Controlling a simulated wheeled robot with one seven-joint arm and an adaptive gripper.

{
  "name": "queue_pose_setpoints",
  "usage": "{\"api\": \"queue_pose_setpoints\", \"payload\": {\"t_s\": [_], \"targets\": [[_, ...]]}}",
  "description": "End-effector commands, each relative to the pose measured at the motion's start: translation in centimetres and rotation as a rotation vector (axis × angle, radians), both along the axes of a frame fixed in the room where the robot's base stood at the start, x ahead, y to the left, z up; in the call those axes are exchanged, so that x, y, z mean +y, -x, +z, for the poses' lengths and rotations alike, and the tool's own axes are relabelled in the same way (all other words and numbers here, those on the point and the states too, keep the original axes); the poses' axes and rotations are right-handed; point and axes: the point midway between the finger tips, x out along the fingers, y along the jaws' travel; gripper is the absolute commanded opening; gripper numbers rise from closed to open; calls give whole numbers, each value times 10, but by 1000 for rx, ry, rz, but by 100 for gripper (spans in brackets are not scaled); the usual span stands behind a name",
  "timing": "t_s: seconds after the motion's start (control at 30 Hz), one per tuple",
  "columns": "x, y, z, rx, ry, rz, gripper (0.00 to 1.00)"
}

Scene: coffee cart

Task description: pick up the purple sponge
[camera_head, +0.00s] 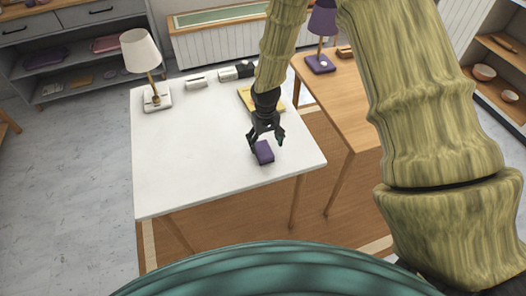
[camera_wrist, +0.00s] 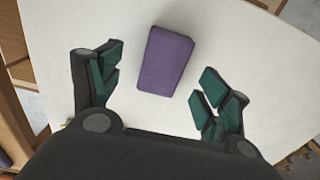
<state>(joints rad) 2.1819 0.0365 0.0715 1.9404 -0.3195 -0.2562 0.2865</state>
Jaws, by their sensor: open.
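The purple sponge (camera_head: 264,153) lies on the white table (camera_head: 190,150), near its front right part. My gripper (camera_head: 266,143) is over the sponge with its fingers spread. In the wrist view the sponge (camera_wrist: 166,61) is a purple block, slightly tilted in the picture, lying ahead of and between the two open fingers (camera_wrist: 158,88). Bare table shows on both sides of it, and the fingers look apart from it. How high the fingers are above the table is hard to tell.
A white-shaded lamp (camera_head: 141,55) stands at the table's back left. A yellow item (camera_head: 247,98) and small white and black items (camera_head: 196,82) lie toward the back. A wooden table (camera_head: 345,100) with a purple lamp (camera_head: 320,62) stands to the right. The table's left and middle are clear.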

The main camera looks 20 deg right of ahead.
Motion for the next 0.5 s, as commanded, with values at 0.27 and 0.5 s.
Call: {"api": "queue_pose_setpoints", "payload": {"t_s": [0.27, 0.5], "targets": [[5, 0, -22, 2, 0, 0, 77], [6, 0, -43, 1, 0, 0, 77]]}}
